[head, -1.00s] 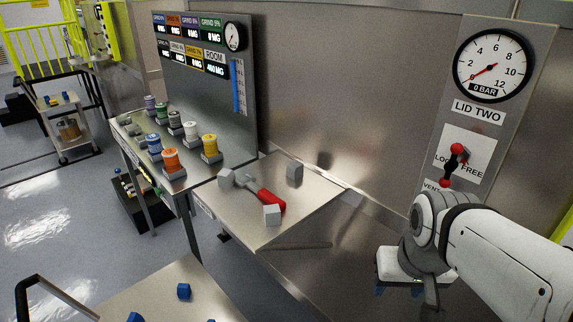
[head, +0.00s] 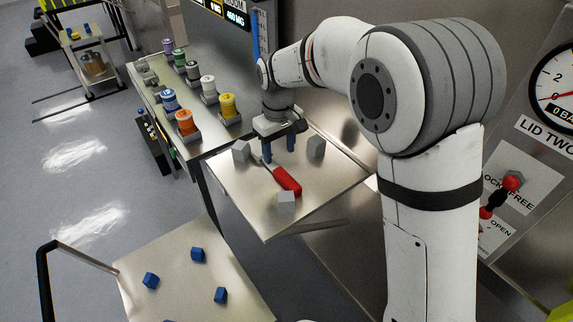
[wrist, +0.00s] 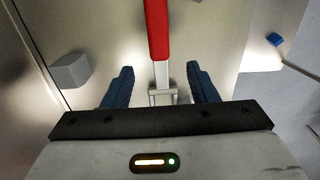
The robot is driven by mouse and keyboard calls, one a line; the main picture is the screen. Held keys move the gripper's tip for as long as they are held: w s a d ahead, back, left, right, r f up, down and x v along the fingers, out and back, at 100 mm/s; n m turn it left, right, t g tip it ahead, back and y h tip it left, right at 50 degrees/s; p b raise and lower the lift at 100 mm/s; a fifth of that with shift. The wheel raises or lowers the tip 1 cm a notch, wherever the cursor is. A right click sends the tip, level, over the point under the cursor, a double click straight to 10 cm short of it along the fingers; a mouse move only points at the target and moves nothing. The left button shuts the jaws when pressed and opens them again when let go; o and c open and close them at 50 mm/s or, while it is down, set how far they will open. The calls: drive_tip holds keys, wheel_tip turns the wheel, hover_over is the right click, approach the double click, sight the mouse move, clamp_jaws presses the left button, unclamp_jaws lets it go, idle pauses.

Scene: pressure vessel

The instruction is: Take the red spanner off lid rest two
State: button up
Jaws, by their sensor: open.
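The red spanner (head: 287,180) lies on the metal shelf, lid rest two (head: 330,187), with its red handle toward the front right. My gripper (head: 279,150) is over its grey shank end, fingers pointing down and open. In the wrist view the red handle (wrist: 157,28) runs up from the grey shank. The blue fingers of my gripper (wrist: 161,86) stand on either side of the shank, with a gap on both sides. How far the fingertips are above the shelf is hard to tell.
Coloured spools, such as the yellow one (head: 228,106), stand on the bench behind. A cart top (head: 180,270) with blue blocks is at lower left.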

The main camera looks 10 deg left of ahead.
sight(280, 171)
wheel_tip(280, 171, down, 7)
drive_tip(key=shift+d+p, duration=0.1)
drive_tip(key=shift+p, duration=0.75)
drive_tip(key=shift+c, duration=0.4)
clamp_jaws()
